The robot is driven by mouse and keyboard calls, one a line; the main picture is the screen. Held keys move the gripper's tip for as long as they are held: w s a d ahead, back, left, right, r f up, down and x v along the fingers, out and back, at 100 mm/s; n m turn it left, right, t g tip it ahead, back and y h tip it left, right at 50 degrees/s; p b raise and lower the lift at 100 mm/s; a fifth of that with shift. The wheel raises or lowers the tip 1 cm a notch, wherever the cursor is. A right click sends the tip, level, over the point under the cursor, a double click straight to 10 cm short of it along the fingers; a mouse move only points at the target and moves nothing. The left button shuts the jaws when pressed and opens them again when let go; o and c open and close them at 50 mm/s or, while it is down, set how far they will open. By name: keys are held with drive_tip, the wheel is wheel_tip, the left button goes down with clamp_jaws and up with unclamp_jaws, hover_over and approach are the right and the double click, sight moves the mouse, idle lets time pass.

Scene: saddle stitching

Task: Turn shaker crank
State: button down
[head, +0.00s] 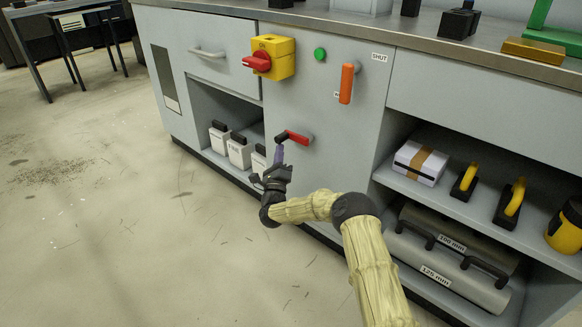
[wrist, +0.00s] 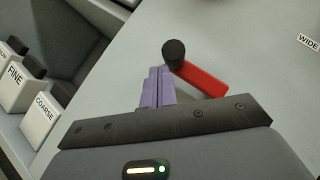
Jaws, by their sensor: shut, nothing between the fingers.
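The crank on the grey cabinet front has a red arm (head: 297,136) and a black knob (head: 281,138) at its left end. In the wrist view the black knob (wrist: 173,52) stands just beyond my fingertips, with the red arm (wrist: 205,80) running down to the right. My gripper (head: 279,149) has purple fingers, shut and empty. In the wrist view my gripper (wrist: 158,72) has its fingertips just beside the knob's lower left. I cannot tell whether they touch it.
Above the crank are a yellow switch box (head: 283,55) with a red knob, a green button (head: 320,54) and an orange lever (head: 347,83). White containers (head: 239,152) stand on the left shelf. The right shelves hold a box (head: 420,163) and large cylinders (head: 455,263). Open floor lies left.

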idle(0.3)
drive_tip(key=s+a+f+p, duration=0.1)
drive_tip(key=s+f+p, duration=0.1)
drive_tip(key=s+f, duration=0.5)
wheel_tip(320, 180, down, 4)
drive_tip(key=shift+s+a+r, duration=0.2)
drive_tip(key=shift+s+a, duration=0.1)
drive_tip(key=shift+a, duration=0.05)
idle(0.4)
